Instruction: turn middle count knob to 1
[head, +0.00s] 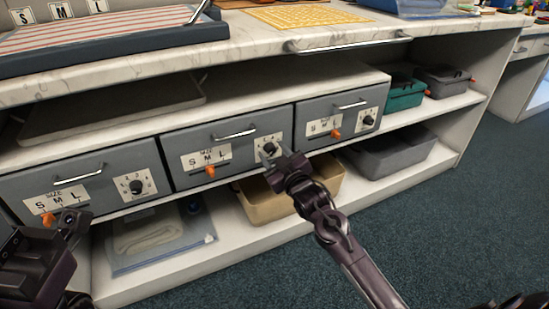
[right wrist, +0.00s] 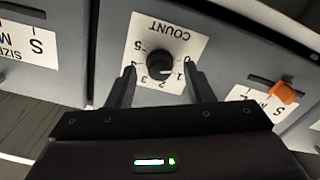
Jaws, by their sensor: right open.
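The middle drawer (head: 222,152) is grey, with a black count knob (head: 269,147) on a white label at its right side. In the right wrist view the count knob (right wrist: 160,65) shows upside down on its label, numbered 0 to 5. Its pale mark appears to point near the 1. My right gripper (head: 276,157) is open in front of this knob, with one finger on each side and visible gaps between. My left gripper (head: 72,222) is at the lower left, near the left drawer's orange slider; its jaw state is unclear.
The left drawer (head: 90,180) and right drawer (head: 345,115) have their own knobs and orange size sliders. A tan bin (head: 262,207) sits on the shelf below. The marble countertop (head: 250,40) overhangs the drawers. Carpeted floor (head: 460,220) is clear at right.

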